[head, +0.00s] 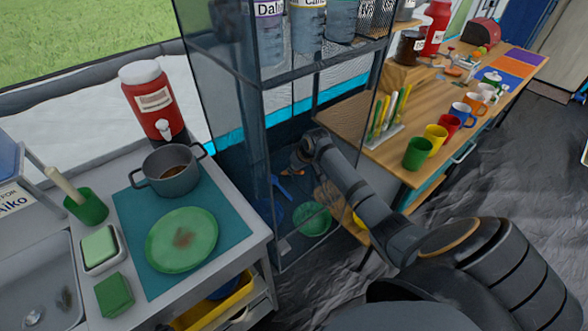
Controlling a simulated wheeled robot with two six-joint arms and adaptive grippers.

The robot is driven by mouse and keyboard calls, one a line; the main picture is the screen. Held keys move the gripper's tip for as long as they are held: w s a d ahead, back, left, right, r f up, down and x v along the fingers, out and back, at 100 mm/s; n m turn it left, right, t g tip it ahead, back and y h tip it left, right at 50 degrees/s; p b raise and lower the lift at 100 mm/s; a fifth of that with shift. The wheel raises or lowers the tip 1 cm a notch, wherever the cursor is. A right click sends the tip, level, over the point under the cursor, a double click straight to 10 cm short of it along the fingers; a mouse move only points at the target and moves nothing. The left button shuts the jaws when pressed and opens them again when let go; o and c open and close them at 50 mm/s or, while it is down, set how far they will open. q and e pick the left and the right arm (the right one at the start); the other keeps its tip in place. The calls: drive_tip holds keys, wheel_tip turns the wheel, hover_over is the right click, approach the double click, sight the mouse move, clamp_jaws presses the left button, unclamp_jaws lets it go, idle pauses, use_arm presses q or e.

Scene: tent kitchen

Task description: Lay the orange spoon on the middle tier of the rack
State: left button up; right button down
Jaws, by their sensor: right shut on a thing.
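The rack (318,69) is a tall dark frame with see-through sides in the middle of the head view. Labelled jars stand on its upper shelf, and the space under that shelf reaches down low. My right arm comes in from the lower right, and my right gripper (299,163) is in that lower space, seen partly through the dark side. It is shut on a small orange thing, likely the orange spoon (296,169), of which only a small bit shows. Whether it touches a tier I cannot tell. My left gripper is not in view.
A blue tool (281,188) and a green round thing (313,219) lie low in the rack. Left is a counter with a pot (171,170), a green plate (182,239) and a red dispenser (152,99). Right is a wooden counter with mugs (418,153).

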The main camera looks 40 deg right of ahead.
drive_tip(key=c, duration=1.4)
unclamp_jaws()
drive_tip(key=shift+f, duration=0.1)
drive_tip(key=shift+r, duration=0.3)
drive_tip(key=p+v, duration=0.1)
drive_tip(key=v, duration=1)
drive_tip(key=shift+s+r, duration=0.25)
drive_tip(key=shift+r, duration=0.05)
